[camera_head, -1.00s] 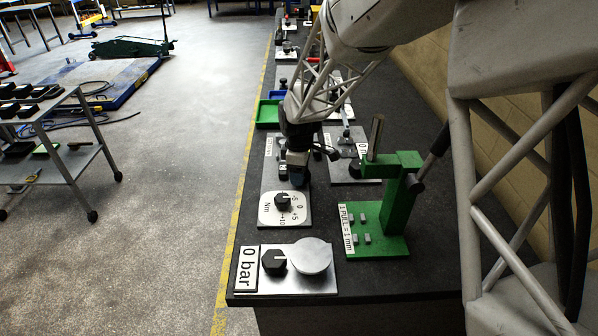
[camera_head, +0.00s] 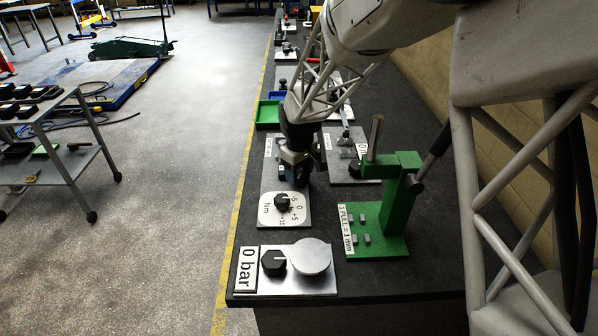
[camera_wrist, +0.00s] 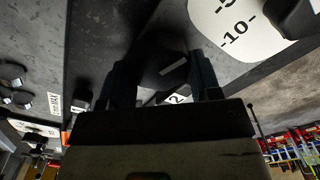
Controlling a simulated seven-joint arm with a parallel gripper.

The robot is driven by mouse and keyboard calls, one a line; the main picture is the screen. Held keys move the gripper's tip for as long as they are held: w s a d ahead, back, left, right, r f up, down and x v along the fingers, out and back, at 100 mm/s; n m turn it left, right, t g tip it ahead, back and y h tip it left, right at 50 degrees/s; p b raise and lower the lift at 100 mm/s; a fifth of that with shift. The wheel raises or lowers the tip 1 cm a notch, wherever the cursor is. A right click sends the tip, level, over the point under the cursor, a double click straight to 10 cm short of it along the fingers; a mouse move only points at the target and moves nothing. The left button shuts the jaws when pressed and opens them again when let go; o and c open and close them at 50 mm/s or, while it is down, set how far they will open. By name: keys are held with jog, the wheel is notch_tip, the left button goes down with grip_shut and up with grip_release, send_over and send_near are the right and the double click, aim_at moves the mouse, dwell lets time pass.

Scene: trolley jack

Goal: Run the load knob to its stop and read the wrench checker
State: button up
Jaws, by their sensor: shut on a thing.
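The wrench checker is a light plate with a white dial (camera_head: 270,212) marked Nm, with a scale around zero. A black pointer knob (camera_head: 282,202) sits on the dial; its exact reading is too small to tell. My gripper (camera_head: 299,182) points down just behind the dial, over the same plate. In the wrist view my gripper (camera_wrist: 165,85) is shut on a dark round knob, the load knob (camera_wrist: 172,67), which has a white index line. Part of the dial scale (camera_wrist: 235,28) shows at the top right there. In the head view my gripper hides the load knob.
In front stands a plate labelled 0 bar (camera_head: 247,268) with a black knob (camera_head: 273,262) and a silver disc (camera_head: 317,257). A green press (camera_head: 402,205) stands close on the right. Green (camera_head: 268,113) and blue bins lie behind.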

aim_at(300, 172)
jog(key=shift+m, duration=0.3)
jog(key=o, duration=0.9)
jog(key=shift+r, duration=0.1)
jog(key=shift+r, duration=3.85)
